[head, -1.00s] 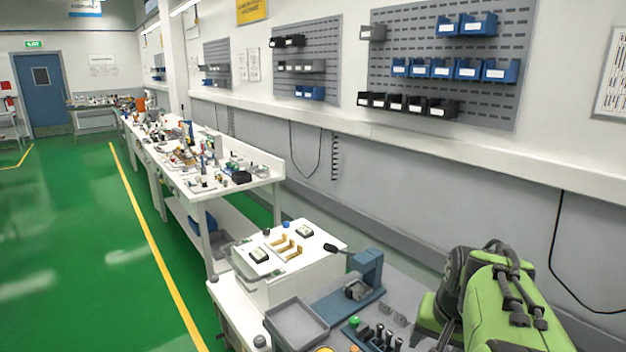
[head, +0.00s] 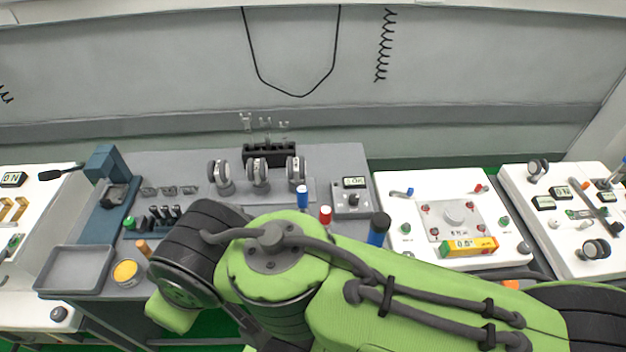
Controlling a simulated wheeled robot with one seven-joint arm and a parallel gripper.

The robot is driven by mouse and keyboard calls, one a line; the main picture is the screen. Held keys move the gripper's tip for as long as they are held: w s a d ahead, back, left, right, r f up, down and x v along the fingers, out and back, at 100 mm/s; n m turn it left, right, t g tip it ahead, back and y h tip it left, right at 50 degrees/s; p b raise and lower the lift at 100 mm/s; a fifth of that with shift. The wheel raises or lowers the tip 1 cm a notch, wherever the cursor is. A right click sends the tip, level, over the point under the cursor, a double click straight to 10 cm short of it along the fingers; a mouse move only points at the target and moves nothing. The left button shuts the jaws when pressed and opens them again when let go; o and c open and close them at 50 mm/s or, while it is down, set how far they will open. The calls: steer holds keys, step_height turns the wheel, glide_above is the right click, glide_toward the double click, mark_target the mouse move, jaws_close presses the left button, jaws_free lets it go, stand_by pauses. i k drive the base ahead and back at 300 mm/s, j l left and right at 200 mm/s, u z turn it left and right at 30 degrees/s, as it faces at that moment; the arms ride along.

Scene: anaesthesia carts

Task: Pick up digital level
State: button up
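An orange-yellow and green bar with a small display, which looks like the digital level (head: 468,246), lies on the front part of a white panel (head: 385,235) right of the middle. It rests flat, its long side running roughly left to right, in front of a grey plate with a round knob. My green arm spans the lower middle and right of the view, in front of the bench and nearer the camera than the level. My gripper's fingers do not show.
A second white unit (head: 535,235) with displays stands at the right. The wall is behind.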

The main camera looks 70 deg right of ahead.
mark_target(464, 248)
steer(key=z, duration=4.05)
steer(key=l+u, duration=0.45)
steer(key=k+l+u, duration=0.1)
steer(key=l+u, duration=0.35)
steer(key=l, duration=0.15)
steer(key=k+l+u, duration=0.2)
steer(key=l+u, duration=0.25)
steer(key=i+l+u, duration=0.15)
steer(key=l+u, duration=0.75)
steer(key=l, duration=0.25)
steer(key=l+u, duration=0.45)
steer(key=l, duration=0.15)
steer(key=k+l+u, duration=0.15)
steer(key=l+u, duration=0.75)
steer(key=l, duration=0.2)
